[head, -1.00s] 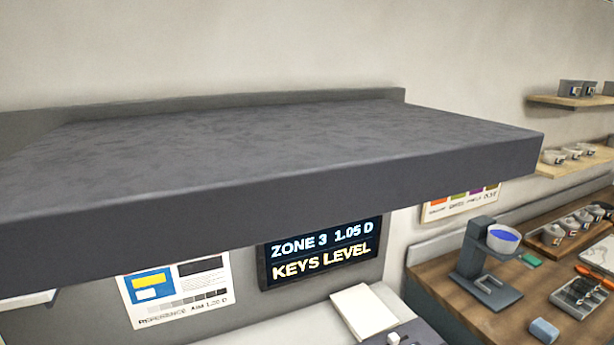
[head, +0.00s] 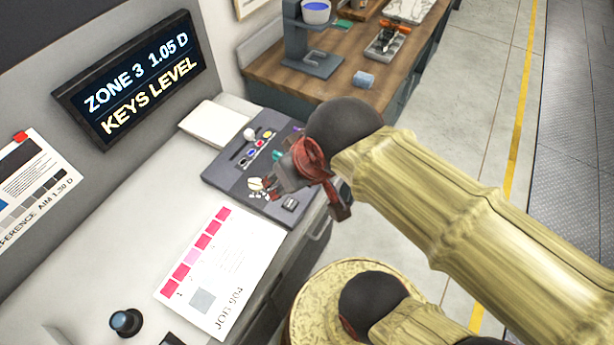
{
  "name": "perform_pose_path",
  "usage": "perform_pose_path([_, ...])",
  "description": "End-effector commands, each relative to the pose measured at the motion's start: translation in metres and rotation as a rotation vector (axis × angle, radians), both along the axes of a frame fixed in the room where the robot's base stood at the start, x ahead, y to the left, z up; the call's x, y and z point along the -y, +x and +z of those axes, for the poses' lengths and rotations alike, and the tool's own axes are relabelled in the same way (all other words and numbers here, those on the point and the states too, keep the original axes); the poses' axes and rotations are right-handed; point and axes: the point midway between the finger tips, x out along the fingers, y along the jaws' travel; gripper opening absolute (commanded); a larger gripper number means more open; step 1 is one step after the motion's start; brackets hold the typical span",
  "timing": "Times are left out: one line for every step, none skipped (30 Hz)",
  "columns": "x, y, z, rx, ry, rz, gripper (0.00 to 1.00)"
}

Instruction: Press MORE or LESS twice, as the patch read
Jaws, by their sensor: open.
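The dark control console (head: 222,170) lies on the pale counter, with a white knob, small coloured buttons and a grey block-like key (head: 290,203) near its front corner. No MORE or LESS label is readable. My gripper (head: 257,187) is open and empty over the front part of the console; I cannot tell if it touches a key. It hides part of the panel. The wall display (head: 140,75) reads "ZONE 3 1.05 D" and "KEYS LEVEL".
A printed sheet marked JOB 904 (head: 225,262), with pink-red patches, lies on the counter. A dark round knob (head: 126,322) stands at the lower left. A white pad (head: 217,122) lies behind the console. A wooden bench (head: 300,72) bears a stand with a blue-filled cup.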

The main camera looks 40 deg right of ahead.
Motion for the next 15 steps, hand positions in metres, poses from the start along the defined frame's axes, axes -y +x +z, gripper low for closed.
perform_pose_path([0.0, 0.0, 0.0, 0.0, 0.0, 0.0, 0.4])
perform_pose_path([0.0, 0.0, 0.0, 0.0, 0.0, 0.0, 0.38])
perform_pose_path([0.0, 0.0, -0.0001, 0.0, 0.0, 0.0, 0.36])
perform_pose_path([0.0, 0.0, -0.0001, 0.0, 0.0, 0.0, 0.34])
perform_pose_path([0.0, 0.0, -0.0001, 0.0, 0.0, 0.0, 0.32])
perform_pose_path([0.0, 0.0, -0.0001, 0.0, 0.0, 0.0, 0.3])
perform_pose_path([0.0, 0.0, -0.0001, 0.0, 0.0, 0.0, 0.28])
perform_pose_path([0.0, 0.0, -0.0001, 0.0, 0.0, 0.0, 0.27])
perform_pose_path([0.0, 0.0, -0.0001, 0.0, 0.0, 0.0, 0.24])
perform_pose_path([0.0, 0.0, -0.0001, 0.0, 0.0, 0.0, 0.23])
perform_pose_path([0.0, 0.0, 0.0, 0.0, 0.0, 0.0, 0.21])
perform_pose_path([0.0, 0.0, 0.0, 0.0, 0.0, 0.0, 0.19])
perform_pose_path([0.0, 0.0, 0.0, 0.0, 0.0, 0.0, 0.17])
perform_pose_path([0.0, 0.0, 0.0, 0.0, 0.0, 0.0, 0.15])
perform_pose_path([0.0, 0.0, 0.0, 0.0, 0.0, 0.0, 0.13])
